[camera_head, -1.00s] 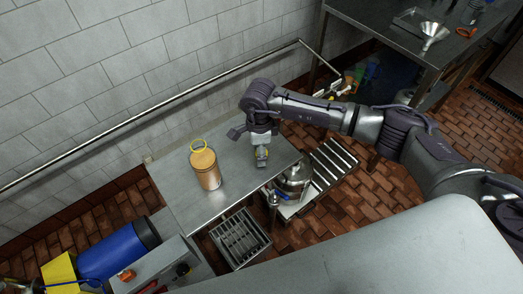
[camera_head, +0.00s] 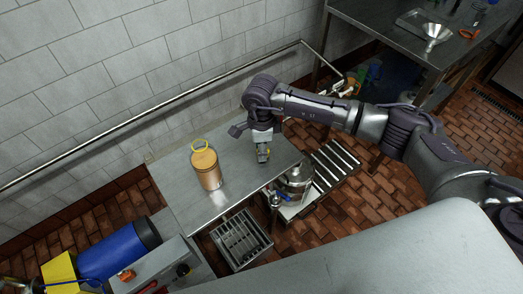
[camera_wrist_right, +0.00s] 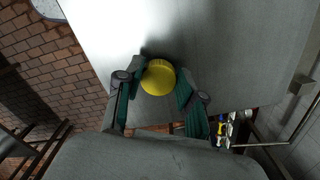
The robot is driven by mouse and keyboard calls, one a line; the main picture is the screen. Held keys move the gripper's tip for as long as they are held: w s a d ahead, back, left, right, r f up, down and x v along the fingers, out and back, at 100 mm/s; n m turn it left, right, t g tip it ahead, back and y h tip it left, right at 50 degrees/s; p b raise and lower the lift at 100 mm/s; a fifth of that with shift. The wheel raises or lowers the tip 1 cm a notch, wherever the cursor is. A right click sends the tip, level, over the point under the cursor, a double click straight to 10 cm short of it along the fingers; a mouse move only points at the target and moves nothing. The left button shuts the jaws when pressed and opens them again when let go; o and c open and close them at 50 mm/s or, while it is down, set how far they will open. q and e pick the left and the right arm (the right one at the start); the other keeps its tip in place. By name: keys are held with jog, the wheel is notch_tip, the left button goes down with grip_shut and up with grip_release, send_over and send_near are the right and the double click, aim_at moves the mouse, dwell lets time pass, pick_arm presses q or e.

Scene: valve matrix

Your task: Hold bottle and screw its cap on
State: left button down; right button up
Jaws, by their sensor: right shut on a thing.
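An orange-brown bottle (camera_head: 207,172) with a yellow ring at its top stands upright on the steel table (camera_head: 230,198). My right gripper (camera_head: 263,156) is to the right of the bottle, pointing down, with a clear gap between them. In the right wrist view, the gripper (camera_wrist_right: 160,84) is shut on a round yellow cap (camera_wrist_right: 158,77), one finger on each side. The cap is apart from the bottle. The bottle does not show in the right wrist view. My left gripper is not in view.
A metal pot (camera_head: 294,180) and a slatted rack (camera_head: 335,165) are beside the table's right end. A wire basket (camera_head: 241,238) is at its front. A blue cylinder (camera_head: 112,252) lies at lower left. A rail (camera_head: 150,109) runs along the tiled wall.

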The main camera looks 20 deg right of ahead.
notch_tip(320, 180, up, 3)
jog(key=shift+w+f+b, duration=0.1)
jog(key=shift+f+b, duration=0.05)
jog(key=shift+b, duration=0.7)
jog(key=s+d+r+b, duration=0.1)
jog(key=s+d+r, duration=0.1)
jog(key=s, duration=0.3)
jog(key=s+d+r+b, duration=0.2)
jog(key=s+r, duration=0.3)
jog(key=s, duration=0.1)
jog(key=shift+d+r, duration=0.15)
jog(key=shift+d, duration=0.2)
